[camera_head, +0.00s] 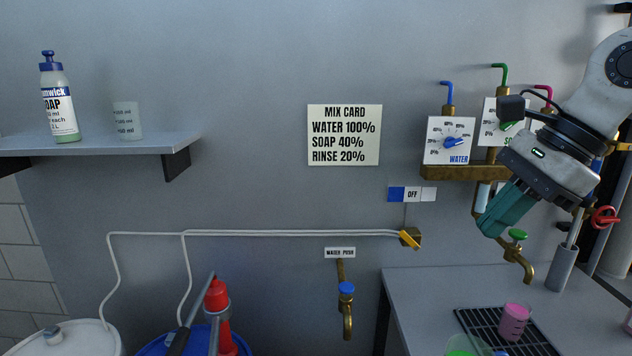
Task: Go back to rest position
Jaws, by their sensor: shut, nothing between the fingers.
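My gripper (490,228) hangs from my arm at the right of the head view. Its teal fingers are shut with nothing between them and point down and to the left. It is in front of the wall below the dosing panels, above the grey counter (420,285). The brass tap with a green handle (518,236) is just right of the fingertips; I cannot tell the gap in depth. My arm hides part of the panel marked SO (490,118) and the pipes behind it.
A pink-filled beaker (513,322) stands on a black drain grate (470,318). The WATER dial panel (449,128) is left of my arm. A soap bottle (60,105) and an empty beaker (127,121) stand on the left shelf (100,146). The middle wall is clear around the mix card (344,135).

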